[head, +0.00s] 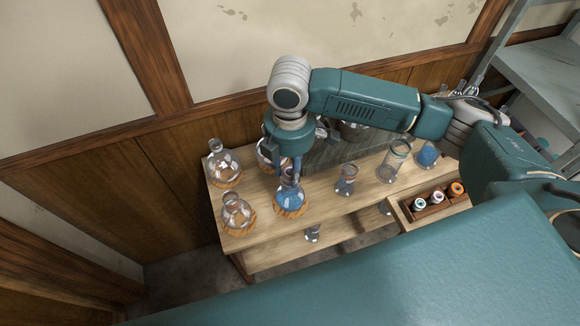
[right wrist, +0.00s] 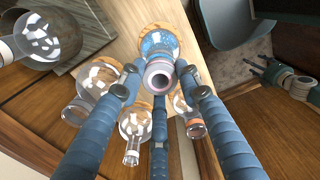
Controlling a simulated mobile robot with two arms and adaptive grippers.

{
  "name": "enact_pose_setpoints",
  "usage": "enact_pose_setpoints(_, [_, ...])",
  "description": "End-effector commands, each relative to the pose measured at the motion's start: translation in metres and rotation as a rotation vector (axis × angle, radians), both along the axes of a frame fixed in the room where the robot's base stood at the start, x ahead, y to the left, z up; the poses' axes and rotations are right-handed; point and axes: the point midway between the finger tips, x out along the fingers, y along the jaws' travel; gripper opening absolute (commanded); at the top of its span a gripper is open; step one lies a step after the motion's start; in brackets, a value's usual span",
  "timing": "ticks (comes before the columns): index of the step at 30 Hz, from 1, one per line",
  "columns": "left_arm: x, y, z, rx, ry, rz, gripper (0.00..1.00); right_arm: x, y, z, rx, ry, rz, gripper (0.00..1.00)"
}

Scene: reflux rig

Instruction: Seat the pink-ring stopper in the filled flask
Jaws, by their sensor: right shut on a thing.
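The filled flask (head: 289,200), with blue liquid, stands on a round cork mat near the table's left end. It also shows in the right wrist view (right wrist: 159,42). My right gripper (head: 290,172) points down over its neck. In the right wrist view its blue fingers are shut around the pink-ring stopper (right wrist: 158,80), a pale piece with a pinkish ring. The stopper lines up with the flask's neck; I cannot tell whether it touches or sits in the mouth. My left gripper (right wrist: 264,74) shows small at the right wrist view's right side, its dark fingers spread and empty.
Clear flasks (head: 224,165) (head: 237,212) stand close around the filled one. An hourglass-shaped glass (head: 346,181) and a tall beaker (head: 394,160) stand to the right. A wooden rack (head: 405,208) holds small ringed pieces at the front right. A dark grey vessel stands behind.

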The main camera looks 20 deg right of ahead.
Motion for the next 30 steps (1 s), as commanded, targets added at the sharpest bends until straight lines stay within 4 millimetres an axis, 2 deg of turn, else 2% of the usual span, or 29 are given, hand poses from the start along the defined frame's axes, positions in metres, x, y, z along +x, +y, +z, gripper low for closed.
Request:
enact_pose_setpoints(14, [0.0003,0.0001,0.0033,0.0,0.0,0.0,0.64,-0.0001,0.0,-0.0075,0.0,0.0,0.0,0.15])
enact_pose_setpoints(15, [0.0003,0.0001,0.0033,0.0,0.0,-0.001,0.64,-0.0002,0.0,-0.0075,0.0,0.0,0.0,0.38])
enact_pose_setpoints(18, [0.0004,0.0,0.0034,0.0,0.0,-0.001,0.64,-0.0001,0.0,-0.0074,0.0,0.0,0.0,0.56])
enact_pose_setpoints(26, [0.0008,0.0013,0.0034,0.001,-0.001,-0.003,0.64,-0.0002,0.0,-0.0073,0.0,0.0,0.0,0.56])
enact_pose_setpoints(30, [0.0008,0.0016,0.0035,0.002,-0.001,-0.002,0.64,0.0007,0.0003,0.0011,0.001,-0.002,0.0,0.56])
